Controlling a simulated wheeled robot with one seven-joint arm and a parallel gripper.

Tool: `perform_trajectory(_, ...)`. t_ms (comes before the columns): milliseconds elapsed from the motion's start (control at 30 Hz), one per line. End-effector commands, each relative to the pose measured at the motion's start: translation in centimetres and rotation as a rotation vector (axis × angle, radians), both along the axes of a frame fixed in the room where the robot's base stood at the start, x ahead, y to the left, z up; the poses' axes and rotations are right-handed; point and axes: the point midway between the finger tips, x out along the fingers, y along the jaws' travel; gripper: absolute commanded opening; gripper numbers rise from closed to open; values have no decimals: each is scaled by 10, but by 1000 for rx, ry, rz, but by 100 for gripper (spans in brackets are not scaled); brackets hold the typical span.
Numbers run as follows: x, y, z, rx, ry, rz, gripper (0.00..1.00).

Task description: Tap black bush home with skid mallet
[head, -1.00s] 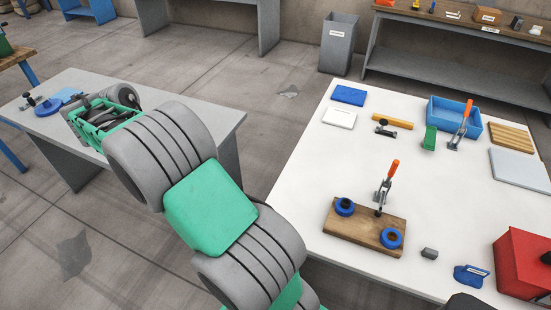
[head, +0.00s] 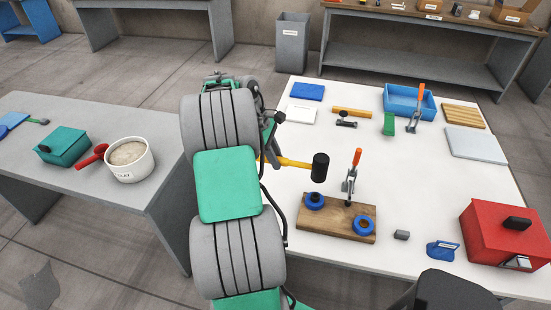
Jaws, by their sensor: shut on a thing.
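The mallet has a yellow handle and a black head (head: 320,167). My gripper (head: 266,150), partly hidden behind my arm, is shut on the mallet's handle and holds it level, head to the right. On the block stand two blue ring-shaped pieces, left (head: 314,201) and right (head: 364,225), with dark centres. I cannot clearly make out a black bush; the dark centres are too small to tell.
A red box (head: 505,235), a small grey block (head: 401,235) and a blue piece (head: 442,250) lie at the right. A blue tray (head: 398,100) and a green block (head: 388,124) are at the back. The left bench holds a white tub (head: 129,160).

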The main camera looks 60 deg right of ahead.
Motion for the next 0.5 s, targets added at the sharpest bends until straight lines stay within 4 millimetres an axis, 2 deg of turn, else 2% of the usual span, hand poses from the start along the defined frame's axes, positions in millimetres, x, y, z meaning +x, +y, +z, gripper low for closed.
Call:
perform_trajectory(400,-2,0,5,-2,2,-3,0)
perform_trajectory(500,-2,-1,-8,-2,3,-3,0)
